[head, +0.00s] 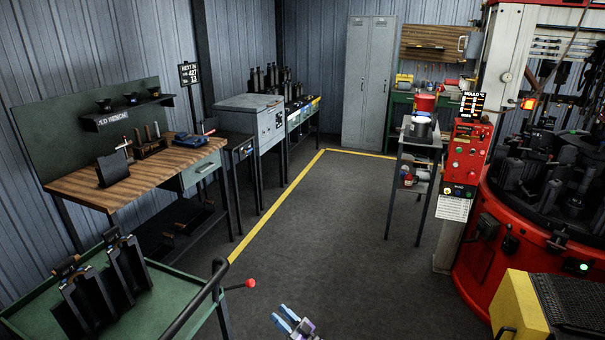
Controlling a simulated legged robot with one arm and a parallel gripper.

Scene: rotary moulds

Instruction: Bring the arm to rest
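My gripper (286,318) shows at the bottom edge of the head view, a little left of the middle. Its two light blue fingertips stand a small gap apart, with dark floor showing between them. It looks open, and I see nothing held in it. A purple part of it shows just to the right of the fingers. The rest of my arm is out of view below.
A green cart (180,292) with dark mould halves (128,262) and a red-knobbed handle (250,283) stands at left. A wooden workbench (85,190) is behind it. The red rotary machine (480,270) and a yellow box (518,305) are at right. The middle floor (320,225) is clear.

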